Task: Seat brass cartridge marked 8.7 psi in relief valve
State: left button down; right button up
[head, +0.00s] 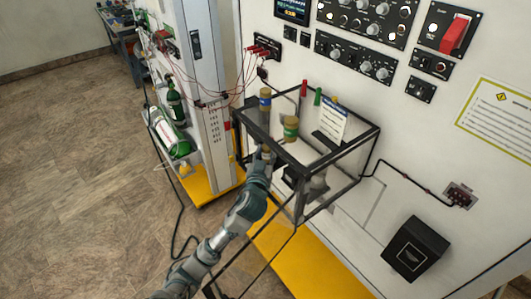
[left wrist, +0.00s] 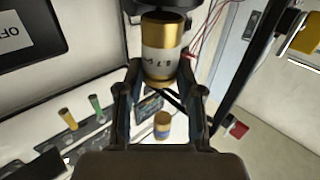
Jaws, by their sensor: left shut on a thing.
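A brass cartridge with a pale printed band (left wrist: 162,52) stands between the fingertips of my left gripper (left wrist: 162,80), which is shut on it. I cannot read its marking clearly. A dark part (left wrist: 160,14) adjoins its end at the top of the left wrist view; whether the two are joined, I cannot tell. In the head view my left gripper (head: 264,158) is at the near side of the black frame, and the held cartridge is not clear there. A brass cartridge with a blue band (head: 265,98) and one with a green band (head: 291,127) stand on the frame. My right gripper is out of view.
The black frame (head: 349,158) has open bars around my left gripper. A white label card (head: 331,122) and red and green posts stand at its back. A wall panel with knobs (head: 355,58) is behind. Red wires (head: 232,97) hang at left near a green cylinder (head: 175,103).

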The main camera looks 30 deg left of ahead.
pick_arm(q)
jog(key=shift+a, duration=0.15)
jog(key=shift+a, duration=0.25)
jog(key=shift+f, duration=0.2)
dwell(0.3)
jog(key=shift+f+b, duration=0.3)
jog(key=shift+f, duration=0.05)
jog(key=shift+f+b, duration=0.55)
jog(key=shift+f, duration=0.25)
jog(key=c, duration=0.7)
grip_release()
jog(key=shift+r, duration=0.1)
jog(key=v, duration=0.7)
jog(key=shift+s+d, duration=0.15)
jog(key=shift+s, duration=0.1)
